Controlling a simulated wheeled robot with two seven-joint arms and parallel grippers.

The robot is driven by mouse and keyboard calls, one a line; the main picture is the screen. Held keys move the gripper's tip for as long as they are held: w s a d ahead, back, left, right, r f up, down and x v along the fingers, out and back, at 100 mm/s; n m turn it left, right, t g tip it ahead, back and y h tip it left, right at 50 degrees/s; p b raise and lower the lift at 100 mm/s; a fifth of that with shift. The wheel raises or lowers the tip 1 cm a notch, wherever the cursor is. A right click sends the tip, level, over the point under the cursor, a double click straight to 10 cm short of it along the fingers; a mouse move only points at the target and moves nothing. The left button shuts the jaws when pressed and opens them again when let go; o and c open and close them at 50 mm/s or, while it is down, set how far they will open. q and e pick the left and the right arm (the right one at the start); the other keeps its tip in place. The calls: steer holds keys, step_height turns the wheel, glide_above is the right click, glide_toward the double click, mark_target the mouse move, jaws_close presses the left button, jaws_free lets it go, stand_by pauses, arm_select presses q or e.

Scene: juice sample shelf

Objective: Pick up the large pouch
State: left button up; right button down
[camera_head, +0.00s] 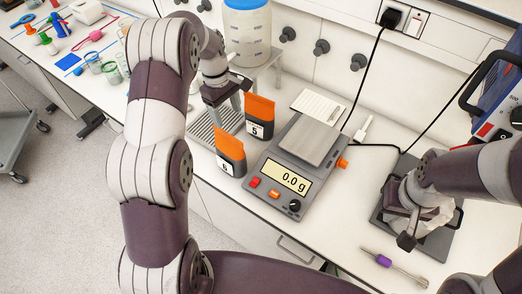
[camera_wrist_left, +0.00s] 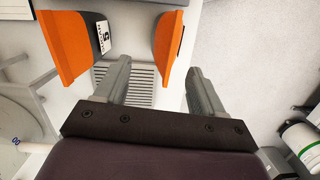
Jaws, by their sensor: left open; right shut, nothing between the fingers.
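Two black pouches with orange tops stand upright on the bench left of the scale. The one labelled 5 (camera_head: 260,118) is farther back; the one labelled 6 (camera_head: 231,156) is nearer. They look similar in size, so I cannot tell which is the large pouch. My left gripper (camera_head: 227,108) is open and empty, behind and left of the pouches. In the left wrist view my fingers (camera_wrist_left: 160,85) are spread, with one orange top (camera_wrist_left: 168,45) showing between them and the other (camera_wrist_left: 63,45) to the left. My right gripper (camera_head: 406,240) is shut and empty above a dark plate at the right.
The scale (camera_head: 290,172) reads 0.0 g. A purple-handled tool (camera_head: 383,261) lies front right. Cables run along the back.

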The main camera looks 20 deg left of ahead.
arm_select(q)
steer(key=b, duration=0.3)
glide_above(229, 144)
steer(key=w+a, duration=0.1)
steer(key=a, duration=0.2)
steer(key=f, duration=0.5)
steer(key=shift+w+d+f, duration=0.2)
steer(key=shift+f, duration=0.05)
steer(key=d+f+p, duration=0.2)
steer(key=shift+w+f+p, duration=0.3)
steer(key=shift+f+p, duration=0.05)
steer(key=shift+f, duration=0.05)
steer(key=f, duration=0.2)
steer(key=s+f+p, duration=0.1)
steer(key=shift+f, duration=0.4)
steer(key=shift+a+f, duration=0.1)
steer(key=shift+f, duration=0.05)
steer(key=shift+w, duration=0.2)
steer(key=shift+d, duration=0.25)
steer(key=shift+f, duration=0.1)
arm_select(e)
steer(key=shift+s+a+r, duration=0.2)
steer(key=shift+a, duration=0.2)
steer(key=shift+s+a+r, duration=0.15)
steer(key=shift+s+a, duration=0.05)
steer(key=shift+a, duration=0.15)
arm_select(q)
steer(key=shift+s+a+f, duration=0.1)
arm_select(e)
steer(key=shift+a, duration=0.1)
